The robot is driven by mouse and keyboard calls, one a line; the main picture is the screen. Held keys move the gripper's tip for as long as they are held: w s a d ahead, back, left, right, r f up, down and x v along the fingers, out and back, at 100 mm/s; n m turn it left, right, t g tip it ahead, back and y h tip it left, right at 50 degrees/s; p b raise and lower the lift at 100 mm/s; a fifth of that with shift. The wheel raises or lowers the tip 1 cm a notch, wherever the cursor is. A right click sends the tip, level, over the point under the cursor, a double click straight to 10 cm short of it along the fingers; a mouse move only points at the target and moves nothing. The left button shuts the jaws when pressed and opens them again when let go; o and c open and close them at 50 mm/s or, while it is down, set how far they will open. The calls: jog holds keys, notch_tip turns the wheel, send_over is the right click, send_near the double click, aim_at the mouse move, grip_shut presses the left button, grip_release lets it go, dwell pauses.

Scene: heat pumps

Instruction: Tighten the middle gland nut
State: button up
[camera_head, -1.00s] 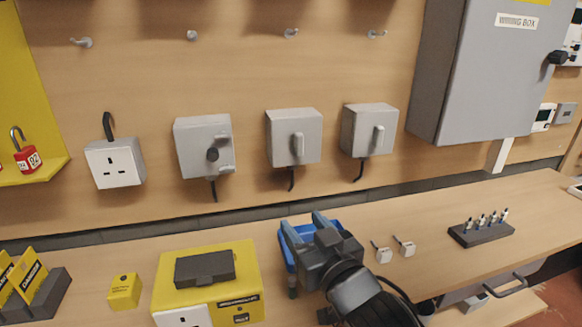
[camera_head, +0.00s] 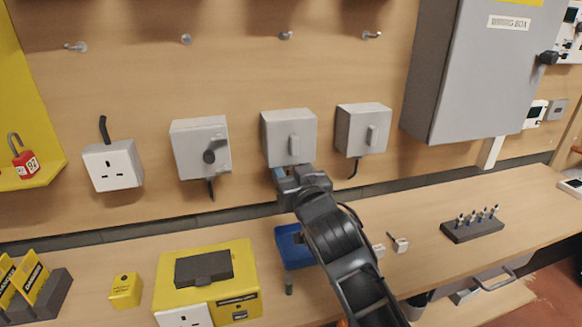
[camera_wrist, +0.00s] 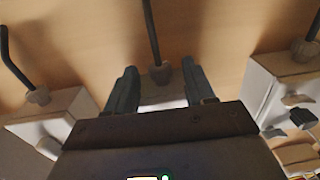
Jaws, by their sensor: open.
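Three grey boxes hang on the wooden wall, and the middle box (camera_head: 283,128) has a grey handle on its front. My gripper (camera_head: 281,174) is raised just below it, jaws open, and hides its underside in the head view. In the wrist view the middle gland nut (camera_wrist: 160,74) shows small and grey between the two open fingers of my gripper (camera_wrist: 159,88), with a dark cable (camera_wrist: 151,30) running from it. I cannot tell whether the fingers touch it. Other gland nuts show at the left (camera_wrist: 40,96) and right (camera_wrist: 304,50).
The right box (camera_head: 361,130) and the left box (camera_head: 200,148) flank the middle one. On the bench below are a blue tray (camera_head: 291,250), a yellow unit (camera_head: 240,275) and a dark rack (camera_head: 470,231) of small pens. The grey wiring box (camera_head: 470,75) juts out at the right.

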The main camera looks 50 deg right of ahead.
jog(key=shift+w, duration=0.1)
grip_shut()
dwell(0.5)
jog(key=shift+d+r+n+t+y+p, duration=0.15)
jog(key=shift+n+t+y+p, duration=0.35)
jog(key=shift+p, duration=0.55)
jog(key=shift+y, duration=0.4)
jog(key=shift+d+f+n+t+y, duration=0.15)
jog(key=shift+n+t+y, duration=0.1)
jog(key=shift+n+y, duration=0.25)
jog(key=shift+d+f+n+t+y, duration=0.15)
jog(key=shift+n+t+y, duration=0.1)
jog(key=shift+n+y, duration=0.25)
jog(key=n+y+b, duration=0.2)
jog(key=y+b, duration=0.1)
jog(key=n+y+b, duration=0.2)
jog(key=y+b, duration=0.1)
jog(key=d+n+y+b, duration=0.1)
jog(key=y+b, duration=0.2)
jog(key=b, duration=0.1)
jog(key=shift+s+n+y, duration=0.2)
jog(key=shift+n+y, duration=0.1)
jog(key=shift+n, duration=0.1)
jog(key=shift+r+y, duration=0.1)
jog(key=shift+y, duration=0.2)
